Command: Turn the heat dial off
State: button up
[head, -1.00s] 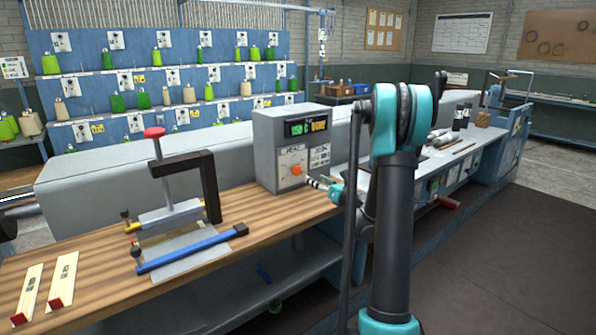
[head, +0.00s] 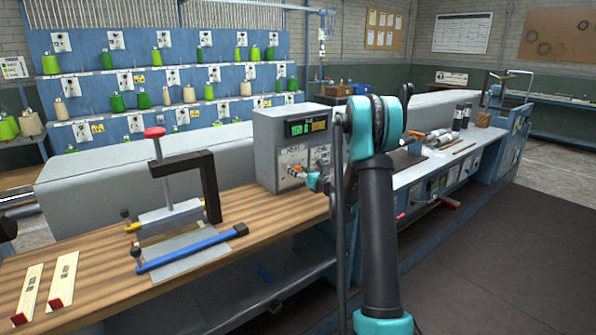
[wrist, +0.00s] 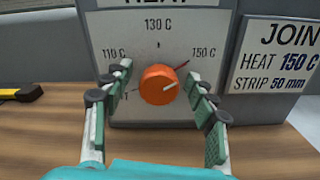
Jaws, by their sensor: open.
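The orange heat dial (wrist: 158,85) sits on the front of the grey control box, centred in the wrist view. Its white line points to the right and slightly up, and a thin red mark shows just beyond its upper right edge. The scale reads 110 C, 130 C and 150 C; lettering at the lower left is partly hidden by my left finger. My gripper (wrist: 157,78) is open, with one finger on each side of the dial and visible gaps. In the head view the dial (head: 298,168) is partly covered by my gripper (head: 309,175).
The control box (head: 262,150) stands on the wooden bench (head: 100,255), with a lit display on top. A label beside the dial (wrist: 275,55) reads JOIN, HEAT 150 C, STRIP 50 mm. A clamp press (head: 210,185) and a blue-handled bar (head: 190,250) stand to the left.

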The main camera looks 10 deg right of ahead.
jog(key=c, duration=1.2)
jog(key=shift+o, duration=0.2)
